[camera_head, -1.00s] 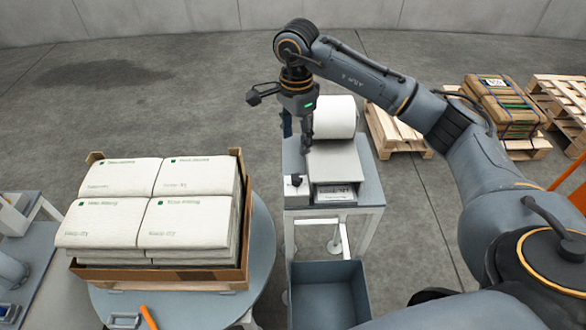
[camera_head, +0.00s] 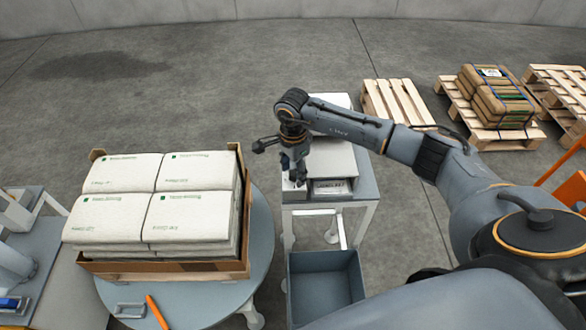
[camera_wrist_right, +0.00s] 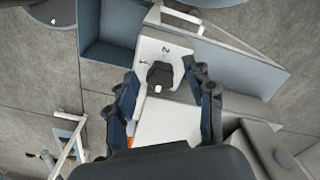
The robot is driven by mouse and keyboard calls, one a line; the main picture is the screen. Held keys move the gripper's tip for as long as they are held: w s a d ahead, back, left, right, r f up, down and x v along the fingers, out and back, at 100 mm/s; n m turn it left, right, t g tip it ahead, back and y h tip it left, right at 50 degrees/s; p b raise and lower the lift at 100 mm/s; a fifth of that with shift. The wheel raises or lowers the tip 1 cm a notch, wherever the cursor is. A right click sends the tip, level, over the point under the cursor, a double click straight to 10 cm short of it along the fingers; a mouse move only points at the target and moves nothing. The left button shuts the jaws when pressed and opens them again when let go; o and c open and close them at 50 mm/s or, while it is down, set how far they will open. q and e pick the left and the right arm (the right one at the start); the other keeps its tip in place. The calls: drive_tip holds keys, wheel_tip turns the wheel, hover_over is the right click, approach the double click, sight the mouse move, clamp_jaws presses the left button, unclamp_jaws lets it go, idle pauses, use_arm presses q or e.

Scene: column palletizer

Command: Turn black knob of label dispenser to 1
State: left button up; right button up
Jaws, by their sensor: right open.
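The label dispenser (camera_head: 333,163) stands on a small grey table right of the pallet of bags. In the right wrist view its black knob (camera_wrist_right: 160,76) sits on a white panel (camera_wrist_right: 170,46) with printed digits, a 2 above the knob and what looks like a 1 to its left. A small white mark shows on the knob's lower edge. My right gripper (camera_head: 297,180) is over the dispenser's front left corner and covers the knob in the head view. In the wrist view its open fingers (camera_wrist_right: 168,98) stand either side of the knob, apparently apart from it. My left gripper is not in view.
A blue-grey bin (camera_head: 327,289) stands in front of the dispenser table. Stacked white bags (camera_head: 190,216) in a carton are on the round table (camera_head: 250,275) to the left. Wooden pallets (camera_head: 397,103) lie on the floor behind right.

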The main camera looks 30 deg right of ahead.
clamp_jaws()
drive_tip(key=m+b, duration=0.3)
drive_tip(key=shift+w+f, duration=0.1)
drive_tip(key=shift+f, duration=0.05)
drive_tip(key=m+b, duration=0.3)
drive_tip(key=m, duration=0.2)
drive_tip(key=shift+m, duration=0.4)
drive_tip(key=m+b, duration=0.2)
drive_tip(key=m, duration=0.2)
drive_tip(key=shift+w, duration=0.1)
drive_tip(key=shift+d+r+m+b, duration=0.1)
drive_tip(key=shift+m+b, duration=0.35)
drive_tip(key=shift+m, duration=0.8)
drive_tip(key=shift+d+r+m+b, duration=0.1)
drive_tip(key=shift+m+b, duration=0.35)
drive_tip(key=shift+m, duration=0.8)
